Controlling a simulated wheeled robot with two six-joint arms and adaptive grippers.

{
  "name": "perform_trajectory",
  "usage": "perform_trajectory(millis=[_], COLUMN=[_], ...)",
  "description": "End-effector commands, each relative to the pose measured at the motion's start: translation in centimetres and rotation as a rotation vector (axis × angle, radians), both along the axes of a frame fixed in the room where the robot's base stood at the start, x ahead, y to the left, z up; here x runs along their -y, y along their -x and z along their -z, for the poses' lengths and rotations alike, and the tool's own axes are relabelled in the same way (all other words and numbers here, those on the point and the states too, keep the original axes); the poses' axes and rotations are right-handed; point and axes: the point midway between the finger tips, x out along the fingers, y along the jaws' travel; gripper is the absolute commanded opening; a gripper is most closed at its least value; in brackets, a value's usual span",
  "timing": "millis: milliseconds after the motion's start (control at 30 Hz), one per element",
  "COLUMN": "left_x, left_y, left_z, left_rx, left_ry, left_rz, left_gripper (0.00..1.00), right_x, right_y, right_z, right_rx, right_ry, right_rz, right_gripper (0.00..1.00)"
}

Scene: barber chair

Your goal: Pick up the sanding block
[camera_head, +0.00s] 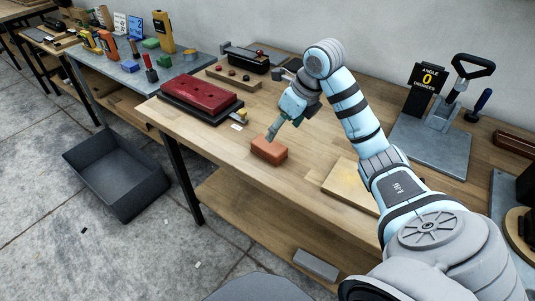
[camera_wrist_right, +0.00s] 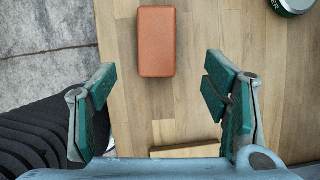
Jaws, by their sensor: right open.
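The sanding block (camera_head: 269,150) is an orange-brown brick-shaped block lying flat on the wooden workbench, near its front edge. In the right wrist view the block (camera_wrist_right: 156,42) lies ahead of the fingers, left of the middle, with its long side pointing away from me. My right gripper (camera_head: 273,131) is just above and behind the block in the head view. Its green-padded fingers (camera_wrist_right: 163,100) are wide apart with nothing between them, and they do not touch the block. My left gripper is not in view.
A light wooden board (camera_head: 350,184) lies right of the block. A red block on a black base (camera_head: 202,95) sits to the left. An angle fixture (camera_head: 435,130) stands at the right. A dark bin (camera_head: 118,172) is on the floor. Bare bench surrounds the block.

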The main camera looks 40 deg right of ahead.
Motion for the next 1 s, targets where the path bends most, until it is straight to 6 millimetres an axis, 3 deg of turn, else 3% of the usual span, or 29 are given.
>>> perform_trajectory(millis=[33,100,500,1000], left_x=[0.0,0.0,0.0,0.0], left_y=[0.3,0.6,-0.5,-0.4], left_z=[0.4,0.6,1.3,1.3], left_rx=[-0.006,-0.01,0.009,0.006], left_ry=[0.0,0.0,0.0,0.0], left_rz=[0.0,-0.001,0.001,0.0], left_gripper=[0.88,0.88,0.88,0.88], right_x=[-0.2,-0.3,-1.1,-1.1], right_y=[-0.4,-1.0,-3.2,-3.3], right_z=[1.6,2.9,8.7,9.0], right_rx=[-0.004,-0.002,-0.001,0.0], right_ry=[-0.005,-0.005,-0.005,-0.003], right_rz=[0.0,-0.001,-0.003,-0.004], right_gripper=[0.69,0.69,0.69,0.69])
